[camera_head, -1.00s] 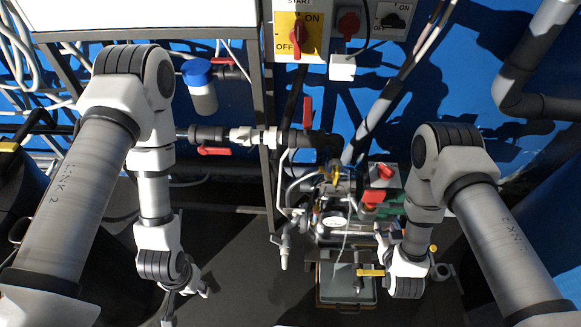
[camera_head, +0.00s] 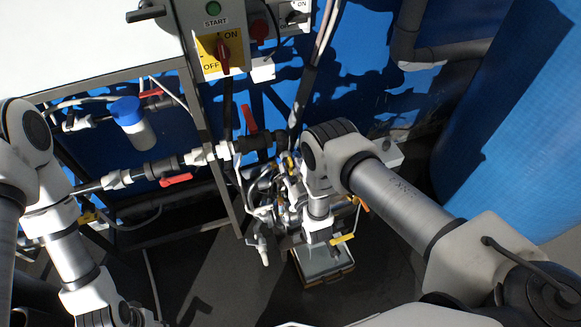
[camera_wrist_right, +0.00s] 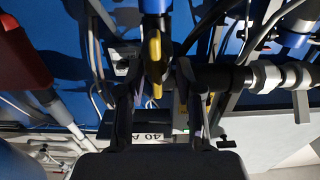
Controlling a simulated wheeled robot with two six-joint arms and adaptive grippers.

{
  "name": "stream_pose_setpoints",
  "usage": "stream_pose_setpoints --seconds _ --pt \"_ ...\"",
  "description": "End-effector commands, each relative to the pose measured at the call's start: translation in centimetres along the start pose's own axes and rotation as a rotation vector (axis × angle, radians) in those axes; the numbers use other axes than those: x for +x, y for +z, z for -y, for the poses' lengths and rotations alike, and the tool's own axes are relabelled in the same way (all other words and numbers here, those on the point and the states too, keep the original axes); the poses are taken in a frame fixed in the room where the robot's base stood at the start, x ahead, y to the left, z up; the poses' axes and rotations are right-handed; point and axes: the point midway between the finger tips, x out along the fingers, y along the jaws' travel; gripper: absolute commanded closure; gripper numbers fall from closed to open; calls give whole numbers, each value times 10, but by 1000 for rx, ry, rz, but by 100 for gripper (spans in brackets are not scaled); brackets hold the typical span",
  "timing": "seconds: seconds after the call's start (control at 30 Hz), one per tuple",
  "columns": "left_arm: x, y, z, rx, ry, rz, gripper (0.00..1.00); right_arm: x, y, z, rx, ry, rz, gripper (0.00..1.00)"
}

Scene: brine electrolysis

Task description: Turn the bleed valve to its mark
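In the right wrist view a yellow lever handle (camera_wrist_right: 155,60) hangs below a blue fitting (camera_wrist_right: 155,6), which I take to be the bleed valve. My right gripper (camera_wrist_right: 157,90) is open, with one finger on each side of the lever and visible gaps between. Whether a finger touches it I cannot tell. In the head view my right wrist is over the small pipe cluster (camera_head: 262,190), and its fingers are hard to make out there. No mark for the valve can be made out. My left wrist is at the lower left edge; its fingers are out of view.
A grey pipe (camera_head: 145,170) with a red lever (camera_head: 175,180) runs left of the cluster. A switch panel (camera_head: 218,50) is above it, and a blue-capped bottle (camera_head: 130,118) hangs on the left. A grey tray (camera_head: 322,262) is below. Dark floor lies open at the lower middle.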

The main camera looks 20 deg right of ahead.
Motion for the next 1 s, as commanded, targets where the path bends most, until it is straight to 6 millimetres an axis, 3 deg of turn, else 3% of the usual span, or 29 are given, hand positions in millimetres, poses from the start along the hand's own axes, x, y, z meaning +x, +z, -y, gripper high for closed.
stream_pose_setpoints --seconds 0.1,0.13,0.2,0.23,0.67,1.0 --pt "0 0 0 1 0 0 60 0 0 0 0 0 0 65" --pt "0 0 0 1 0 0 60 0 0 0 0 0 0 72" --pt "0 0 0 1 0 0 60 0 0 0 0 0 0 96" --pt "0 0 0 1 0 0 60 0 0 0 0 0 0 100" --pt "1 0 0 1 0 0 60 0 0 0 24 1 -2 100" --pt "7 0 0 1 0 0 60 1 0 -2 198 0 -5 100"
